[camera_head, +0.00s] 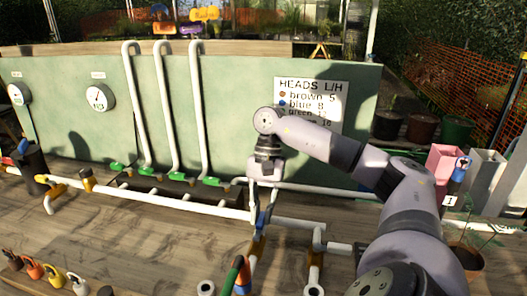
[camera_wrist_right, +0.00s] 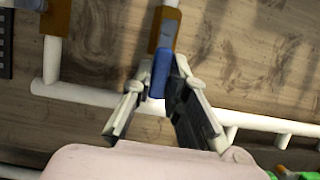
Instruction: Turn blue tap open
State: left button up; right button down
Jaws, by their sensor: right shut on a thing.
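The blue tap (camera_head: 261,219) is on a white pipe with a brown fitting (camera_head: 257,246), near the middle of the bench in the head view. In the right wrist view its blue handle (camera_wrist_right: 162,68) lies lengthwise, roughly in line with the brown fitting (camera_wrist_right: 163,28) and across the white main pipe. My right gripper (camera_head: 262,205) reaches down over the tap from above. In the right wrist view my right gripper (camera_wrist_right: 158,86) has one finger on each side of the blue handle, shut on it. The tap's lower part is hidden. My left gripper is not in view.
A green-and-red handled piece (camera_head: 238,272) with blue stands close in front. White pipes with green fittings (camera_head: 212,182) run behind along a green panel (camera_head: 232,120) bearing a sign (camera_head: 310,98) and gauges. Pink (camera_head: 442,162) and grey containers stand at right.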

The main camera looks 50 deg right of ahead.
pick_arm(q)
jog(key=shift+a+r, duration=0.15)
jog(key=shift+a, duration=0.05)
pick_arm(e)
jog(key=shift+w, duration=0.1)
jog(key=c, duration=1.6)
grip_release()
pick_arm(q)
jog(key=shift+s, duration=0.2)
pick_arm(e)
jog(key=shift+o, duration=0.2)
jog(key=v, duration=0.7)
jog(key=shift+r, duration=0.2)
